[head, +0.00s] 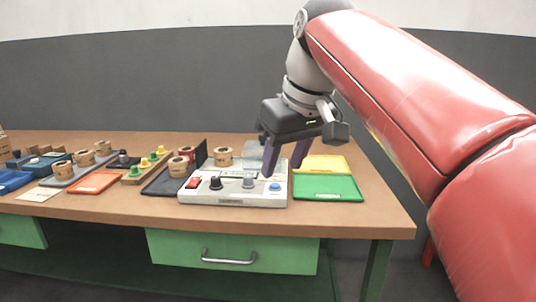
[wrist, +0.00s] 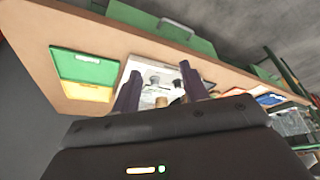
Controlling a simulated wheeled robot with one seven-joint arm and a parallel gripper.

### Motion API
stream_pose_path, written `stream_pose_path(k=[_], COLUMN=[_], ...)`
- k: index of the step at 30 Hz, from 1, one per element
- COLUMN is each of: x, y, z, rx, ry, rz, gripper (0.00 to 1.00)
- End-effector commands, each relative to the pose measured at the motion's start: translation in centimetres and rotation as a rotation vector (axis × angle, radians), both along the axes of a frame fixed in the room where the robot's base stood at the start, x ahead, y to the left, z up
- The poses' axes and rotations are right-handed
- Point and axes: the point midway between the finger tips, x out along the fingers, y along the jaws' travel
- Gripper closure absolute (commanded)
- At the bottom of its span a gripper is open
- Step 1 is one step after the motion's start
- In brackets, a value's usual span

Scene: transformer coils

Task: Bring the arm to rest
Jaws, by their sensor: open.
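My red arm comes in from the right in the head view. My gripper (head: 285,158) hangs fingers down above the back right of a white control box (head: 235,197). Its two dark purple fingers are apart with nothing between them. In the wrist view my gripper (wrist: 160,92) also shows spread fingers, with the control box (wrist: 152,80) beyond them. The box has a red switch, black and grey knobs and a blue button. Whether the fingertips clear the box by much is hard to tell.
A green tray (head: 328,188) and a yellow tray (head: 320,165) lie right of the box on the wooden table (head: 380,215). The table's right end is bare.

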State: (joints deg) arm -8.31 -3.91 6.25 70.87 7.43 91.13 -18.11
Motion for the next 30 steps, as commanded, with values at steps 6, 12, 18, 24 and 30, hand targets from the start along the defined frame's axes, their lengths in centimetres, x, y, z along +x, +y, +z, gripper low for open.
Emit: stream_pose_path(k=[6,12,18,24,30], x=[-1.9,-5.1,-10.1,-14.1,-15.5], y=[-2.2,-5.7,-9.8,-12.0,-12.7], z=[-2.9,-8.1,-16.5,-23.5,-26.2], rx=[-0.002,0.0,0.013,0.03,0.037], ry=[-0.01,-0.031,-0.063,-0.082,-0.088], rz=[-0.106,-0.259,-0.441,-0.559,-0.598], gripper=[0.56,0.56,0.56,0.56,0.56])
